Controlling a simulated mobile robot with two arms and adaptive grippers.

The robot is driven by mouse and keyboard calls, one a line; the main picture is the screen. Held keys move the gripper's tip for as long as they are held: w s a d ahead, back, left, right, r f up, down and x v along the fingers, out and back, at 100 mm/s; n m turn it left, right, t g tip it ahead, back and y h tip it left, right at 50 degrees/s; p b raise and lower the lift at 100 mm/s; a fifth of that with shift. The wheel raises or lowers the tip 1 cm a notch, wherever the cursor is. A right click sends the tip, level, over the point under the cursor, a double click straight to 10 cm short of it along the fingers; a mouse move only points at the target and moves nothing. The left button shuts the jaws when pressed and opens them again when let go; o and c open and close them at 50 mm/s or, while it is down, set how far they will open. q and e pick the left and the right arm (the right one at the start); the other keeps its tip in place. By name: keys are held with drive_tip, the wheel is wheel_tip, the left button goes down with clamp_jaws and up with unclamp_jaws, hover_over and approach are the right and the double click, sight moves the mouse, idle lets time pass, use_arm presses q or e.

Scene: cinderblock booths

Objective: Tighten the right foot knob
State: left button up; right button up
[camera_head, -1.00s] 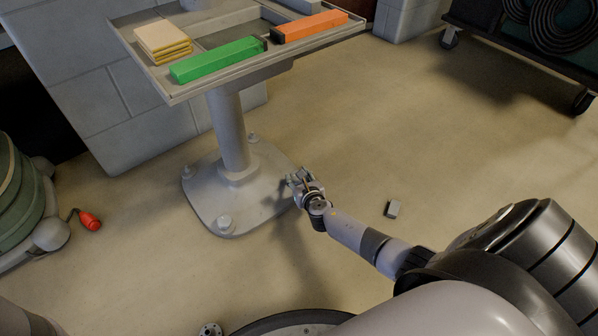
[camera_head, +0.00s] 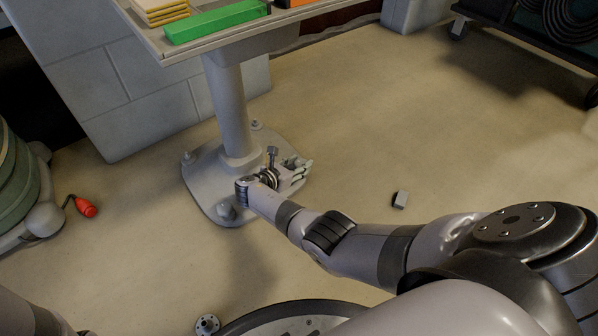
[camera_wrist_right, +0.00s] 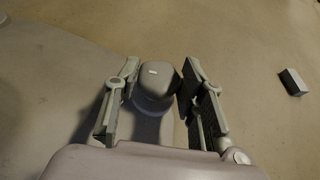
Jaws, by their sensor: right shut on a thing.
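The grey stand (camera_head: 229,110) rises from a flat foot plate (camera_head: 205,190) with rounded corners. My right gripper (camera_head: 294,172) is low at the plate's right corner. In the right wrist view, the right foot knob (camera_wrist_right: 154,80) is a grey rounded cap with a small white mark, standing between the two fingers. My right gripper is shut on it. In the head view the gripper hides this knob. Other foot knobs show at the front corner (camera_head: 226,212), left corner (camera_head: 189,158) and back corner (camera_head: 255,125). My left gripper is not in view.
A small grey block (camera_head: 400,199) lies on the floor to the right, also in the right wrist view (camera_wrist_right: 293,82). A red-handled item (camera_head: 86,207) lies at left. The stand's tray holds a green bar (camera_head: 215,21) and yellow pads (camera_head: 160,11).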

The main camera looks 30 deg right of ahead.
drive_tip(key=shift+w+m+g+h+b, duration=0.2)
drive_tip(key=shift+m+g+h+b, duration=0.2)
drive_tip(key=shift+m+g+b, duration=1.5)
drive_tip(key=shift+n, duration=0.3)
drive_tip(key=o, duration=1.1)
drive_tip(key=v, duration=1.2)
drive_tip(key=shift+f, duration=0.1)
